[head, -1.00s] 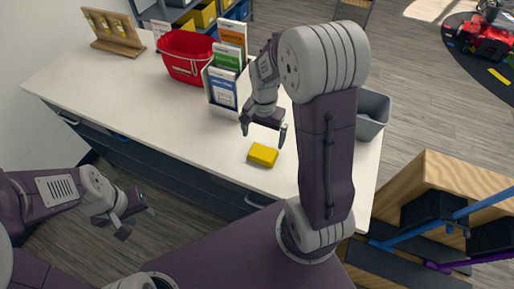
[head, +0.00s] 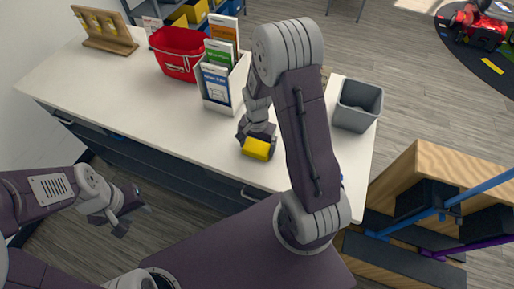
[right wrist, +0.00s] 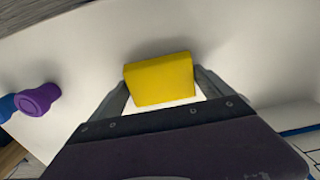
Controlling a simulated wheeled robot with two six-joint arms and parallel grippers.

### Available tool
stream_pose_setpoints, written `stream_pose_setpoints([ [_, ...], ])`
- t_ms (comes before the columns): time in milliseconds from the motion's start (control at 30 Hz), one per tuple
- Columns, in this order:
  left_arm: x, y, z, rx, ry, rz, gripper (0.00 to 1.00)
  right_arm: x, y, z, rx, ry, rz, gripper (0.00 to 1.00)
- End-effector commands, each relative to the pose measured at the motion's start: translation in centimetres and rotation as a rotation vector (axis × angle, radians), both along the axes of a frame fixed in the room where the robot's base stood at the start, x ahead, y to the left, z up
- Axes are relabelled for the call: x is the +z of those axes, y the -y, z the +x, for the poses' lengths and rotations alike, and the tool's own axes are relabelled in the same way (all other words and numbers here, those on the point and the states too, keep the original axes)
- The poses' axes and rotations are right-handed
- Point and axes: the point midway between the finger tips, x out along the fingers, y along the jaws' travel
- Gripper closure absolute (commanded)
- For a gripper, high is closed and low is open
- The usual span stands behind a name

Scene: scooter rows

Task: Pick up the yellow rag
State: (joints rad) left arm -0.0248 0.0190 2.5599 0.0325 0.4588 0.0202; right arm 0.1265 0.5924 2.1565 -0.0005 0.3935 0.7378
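The yellow rag (head: 256,150) is a small folded block near the front edge of the white table. My right gripper (head: 257,138) is down over it from above. In the right wrist view, the rag (right wrist: 160,80) fills the space between the two fingers, and the fingertips appear to touch its left and right sides. Whether it is clear of the tabletop is hard to tell. My left gripper (head: 127,206) hangs empty off the table's front side, its fingers apart.
The white table (head: 130,95) holds a red basket (head: 179,56), a brochure holder (head: 218,88) and a wooden stand (head: 105,30). A grey bin (head: 357,105) is at the right end. A purple object (right wrist: 38,99) shows in the right wrist view.

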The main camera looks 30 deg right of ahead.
Motion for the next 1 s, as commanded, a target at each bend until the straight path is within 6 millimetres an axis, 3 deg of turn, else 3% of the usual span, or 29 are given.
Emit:
stream_pose_setpoints([
  [33,0.0,0.0,0.0,0.000,0.000,0.000,0.64,0.0,0.0,0.0,0.000,0.001,0.001,0.28],
  [100,0.0,0.0,0.0,0.000,0.000,0.000,0.64,0.0,0.0,0.0,0.000,0.001,0.000,0.47],
  [133,0.0,0.0,0.0,0.000,0.000,0.000,0.64,0.0,0.0,0.0,0.000,0.001,0.000,0.49],
  [467,-0.1,0.0,0.0,0.000,0.000,0.000,0.64,0.7,0.0,0.1,0.000,0.004,0.000,0.49],
  [700,-0.3,0.0,0.0,0.000,0.000,0.000,0.64,4.4,0.0,0.3,0.000,0.008,-0.001,0.49],
  [1000,-0.8,0.0,0.0,0.000,0.000,0.000,0.64,8.2,4.8,5.6,-0.004,0.006,-0.001,0.49],
])
